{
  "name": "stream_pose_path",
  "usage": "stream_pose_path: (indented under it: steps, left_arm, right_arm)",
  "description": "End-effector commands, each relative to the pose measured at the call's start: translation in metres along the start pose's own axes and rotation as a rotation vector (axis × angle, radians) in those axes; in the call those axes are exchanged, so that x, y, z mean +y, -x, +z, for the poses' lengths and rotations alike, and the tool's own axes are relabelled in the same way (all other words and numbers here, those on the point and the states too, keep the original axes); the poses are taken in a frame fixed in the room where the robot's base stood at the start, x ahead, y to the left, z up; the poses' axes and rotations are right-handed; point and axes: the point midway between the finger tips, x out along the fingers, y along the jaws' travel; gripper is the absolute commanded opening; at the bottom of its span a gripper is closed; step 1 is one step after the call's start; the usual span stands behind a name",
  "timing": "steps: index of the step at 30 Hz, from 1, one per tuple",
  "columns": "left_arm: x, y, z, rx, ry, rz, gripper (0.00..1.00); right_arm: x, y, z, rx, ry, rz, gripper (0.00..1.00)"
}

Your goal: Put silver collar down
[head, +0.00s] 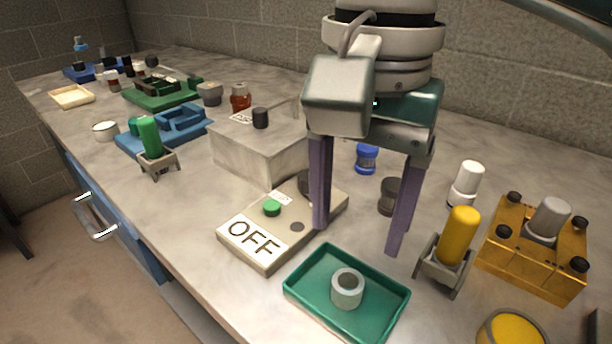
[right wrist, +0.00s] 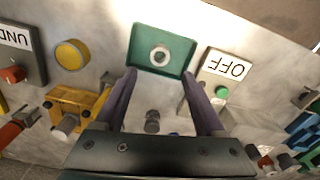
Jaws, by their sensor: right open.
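The silver collar (head: 347,289) is a short grey ring standing in a green tray (head: 305,296) at the front of the bench. It also shows in the right wrist view (right wrist: 160,56), near the middle of the tray (right wrist: 142,38). My right gripper (head: 356,238) is open and empty, fingers pointing down, above and behind the tray. In the right wrist view its two fingers (right wrist: 163,90) are spread wide, with the collar beyond their tips and apart from them. My left gripper is not in view.
An OFF-labelled box (head: 252,241) with a green button stands left of the tray. A yellow cylinder in a grey holder (head: 455,243) and a gold block (head: 530,262) stand right. A dark grey cylinder (head: 389,196) and blue cylinder (head: 366,158) stand behind.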

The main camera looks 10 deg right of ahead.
Motion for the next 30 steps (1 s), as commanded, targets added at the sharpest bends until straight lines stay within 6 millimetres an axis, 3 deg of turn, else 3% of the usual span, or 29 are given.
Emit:
stream_pose_path:
  steps: [1,6,13,17,23,26,30]
  left_arm:
    - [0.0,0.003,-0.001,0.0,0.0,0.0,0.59]
    - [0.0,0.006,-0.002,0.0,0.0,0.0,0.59]
    - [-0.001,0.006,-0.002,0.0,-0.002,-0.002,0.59]
    - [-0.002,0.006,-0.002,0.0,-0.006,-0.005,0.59]
    - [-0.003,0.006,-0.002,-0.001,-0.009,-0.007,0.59]
    - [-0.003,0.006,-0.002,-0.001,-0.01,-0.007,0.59]
    - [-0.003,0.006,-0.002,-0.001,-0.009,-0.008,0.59]
  right_arm:
    - [-0.001,0.013,0.0,0.001,0.001,-0.004,0.72]
    - [-0.001,0.033,0.0,0.0,-0.001,-0.001,0.72]
    - [-0.001,0.036,0.003,-0.006,0.014,-0.006,0.72]
    - [-0.003,0.018,0.023,-0.039,0.137,-0.06,0.72]
    - [-0.002,-0.024,0.073,-0.058,0.455,-0.276,0.72]
    - [0.011,-0.038,0.086,-0.005,0.567,-0.363,0.72]
    - [0.051,-0.056,0.087,0.117,0.677,-0.379,0.72]
